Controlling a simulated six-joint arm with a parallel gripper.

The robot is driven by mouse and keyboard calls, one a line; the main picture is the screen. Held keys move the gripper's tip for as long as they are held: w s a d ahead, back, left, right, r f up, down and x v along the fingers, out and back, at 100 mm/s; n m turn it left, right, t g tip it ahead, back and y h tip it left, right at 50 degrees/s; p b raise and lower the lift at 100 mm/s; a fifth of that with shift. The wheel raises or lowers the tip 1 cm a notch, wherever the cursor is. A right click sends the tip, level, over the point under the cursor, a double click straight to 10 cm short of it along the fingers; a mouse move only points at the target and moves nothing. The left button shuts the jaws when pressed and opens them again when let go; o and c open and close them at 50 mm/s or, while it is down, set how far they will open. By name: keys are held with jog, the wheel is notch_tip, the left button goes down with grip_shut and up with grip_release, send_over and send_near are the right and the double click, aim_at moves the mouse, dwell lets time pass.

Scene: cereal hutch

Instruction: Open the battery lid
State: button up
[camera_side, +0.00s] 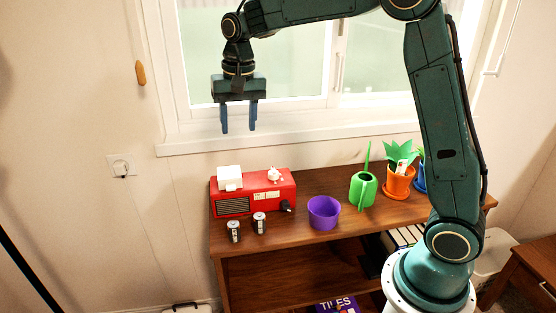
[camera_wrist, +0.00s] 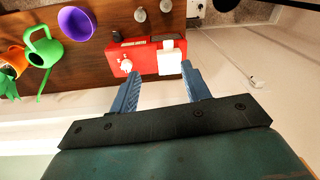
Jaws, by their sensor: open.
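A red radio-like box (camera_side: 262,203) stands at the left end of the wooden hutch top, with a speaker grille on its front and a dark knob at its right. A white square piece (camera_side: 230,177), which may be the battery lid, lies on its top left. The red box (camera_wrist: 145,60) and the white piece (camera_wrist: 169,58) also show in the wrist view. Two small batteries (camera_side: 234,231) (camera_side: 259,222) stand upright in front of the box. My gripper (camera_side: 238,131) is open and empty, well above the box, fingers pointing down. It also shows in the wrist view (camera_wrist: 160,75).
A small white figure (camera_side: 274,174) sits on the box's top right. A purple bowl (camera_side: 324,212), green watering can (camera_side: 363,188) and orange plant pot (camera_side: 398,182) stand to the right on the hutch top (camera_side: 290,238). The window sill (camera_side: 300,132) runs behind.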

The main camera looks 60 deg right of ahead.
jog(key=m+g, duration=0.1)
jog(key=m, duration=0.1)
send_over(231, 186)
notch_tip(231, 186, down, 5)
jog(key=shift+a+f, duration=0.1)
jog(key=shift+f, duration=0.05)
jog(key=shift+f, duration=6.85)
grip_shut()
